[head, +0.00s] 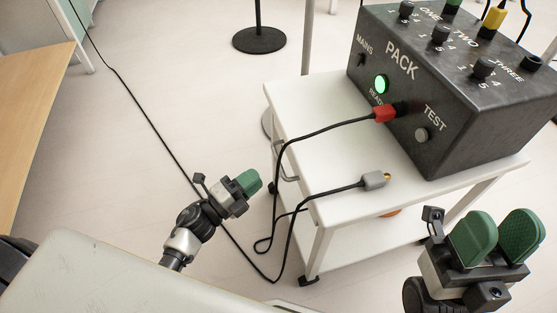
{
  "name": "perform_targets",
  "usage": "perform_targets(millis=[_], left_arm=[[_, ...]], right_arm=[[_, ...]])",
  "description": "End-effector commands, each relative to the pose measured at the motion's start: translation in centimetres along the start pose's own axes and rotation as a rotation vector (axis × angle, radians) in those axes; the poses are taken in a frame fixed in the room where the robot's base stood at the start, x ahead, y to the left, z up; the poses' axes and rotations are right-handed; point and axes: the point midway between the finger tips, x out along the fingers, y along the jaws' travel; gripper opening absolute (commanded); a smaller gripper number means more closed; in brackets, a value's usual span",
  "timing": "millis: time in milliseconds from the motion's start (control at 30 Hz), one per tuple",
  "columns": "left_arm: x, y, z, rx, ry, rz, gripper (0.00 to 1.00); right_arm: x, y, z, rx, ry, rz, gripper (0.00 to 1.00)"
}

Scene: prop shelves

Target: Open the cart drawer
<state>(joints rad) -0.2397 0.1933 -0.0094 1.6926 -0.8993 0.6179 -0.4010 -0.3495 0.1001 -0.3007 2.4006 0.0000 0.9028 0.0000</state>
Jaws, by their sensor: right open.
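The white cart (304,101) stands at centre right. A grey loop handle (287,166) shows on its left side, just below the top. The drawer front behind the handle is seen too steeply to make out its edges, and I see no clear gap there. My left gripper (248,182) is left of and nearer than the handle, apart from it. Its green finger pads overlap from this angle, so its opening is unclear. My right gripper (497,238) is open and empty at the lower right, in front of the cart's near right side.
A dark PACK test box (400,90) sits on the cart. A red plug (384,114) is in its front; a grey plug (374,180) lies on the cart top. Their black cables hang over the cart's left edge near the handle. A wooden table (30,110) is at left.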

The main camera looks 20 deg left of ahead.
Motion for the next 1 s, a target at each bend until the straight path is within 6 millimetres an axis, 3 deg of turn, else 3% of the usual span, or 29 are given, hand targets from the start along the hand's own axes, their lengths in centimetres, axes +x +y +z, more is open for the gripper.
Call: perform_targets(millis=[200,433,833,1000], left_arm=[[4.4,0.1,0.0,-0.001,0.001,-0.005,0.23],[7.6,0.1,0.0,-0.002,0.000,-0.002,0.23],[8.5,0.0,0.0,-0.003,-0.002,0.000,0.23],[8.5,0.0,0.0,-0.003,-0.002,0.000,0.00]], right_arm=[[-0.9,0.0,0.2,0.000,-0.002,0.000,0.43],[-0.9,0.1,0.4,-0.002,0.009,-0.005,0.43],[-0.8,0.1,0.5,-0.002,0.008,-0.007,0.43],[-0.8,0.1,0.5,-0.002,0.009,-0.007,0.43]])
